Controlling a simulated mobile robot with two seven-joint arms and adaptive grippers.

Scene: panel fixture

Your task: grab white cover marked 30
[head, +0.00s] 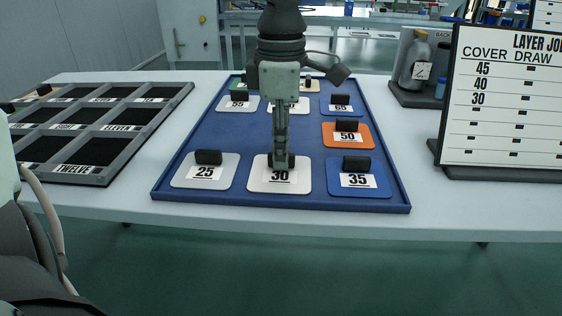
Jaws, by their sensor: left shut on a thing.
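The white cover marked 30 (258,184) lies in the front row of the blue tray (175,195), between the covers marked 25 and 35. It has a dark handle, which my gripper partly hides. My left gripper (281,162) points down from above and is shut on the handle of cover 30. The cover looks flat on the tray; I cannot tell any lift. My right gripper is not in view.
White cover 25 (188,172) is on the left and blue cover 35 (376,187) on the right. Orange cover 50 (332,137) and blue cover 65 (331,111) lie behind. A grey compartment rack (100,170) stands left; a board (500,110) stands right.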

